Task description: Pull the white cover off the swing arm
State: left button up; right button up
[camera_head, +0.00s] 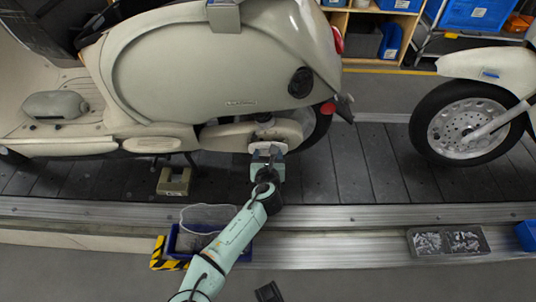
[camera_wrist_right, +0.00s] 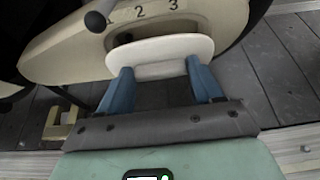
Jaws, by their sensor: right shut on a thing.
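The white cover (camera_head: 268,148) sits at the scooter's swing arm (camera_head: 228,136), low beside the rear wheel. In the right wrist view the cover (camera_wrist_right: 160,50) is a pale rounded plate in front of the cream swing arm (camera_wrist_right: 75,50), which bears the numbers 2 and 3. My right gripper (camera_head: 267,157) reaches up from below. In the wrist view its two blue fingers (camera_wrist_right: 161,78) are on either side of the cover's narrower lower part and shut on it. I cannot tell whether the cover still touches the swing arm. My left gripper is not in view.
A blue bin (camera_head: 187,243) with a clear liner stands below the conveyor edge, by yellow-black tape. A beige block (camera_head: 174,181) lies on the dark slats (camera_head: 345,165). A grey tray of small parts (camera_head: 448,243) is at the right. Another scooter's front wheel (camera_head: 465,125) stands further right.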

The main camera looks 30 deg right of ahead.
jog(key=s+a+p, duration=0.3)
jog(key=s+a, duration=0.1)
jog(key=s, duration=0.3)
jog(key=shift+s+a, duration=0.25)
jog(key=shift+a, duration=0.05)
dwell(0.3)
jog(key=shift+c, duration=0.6)
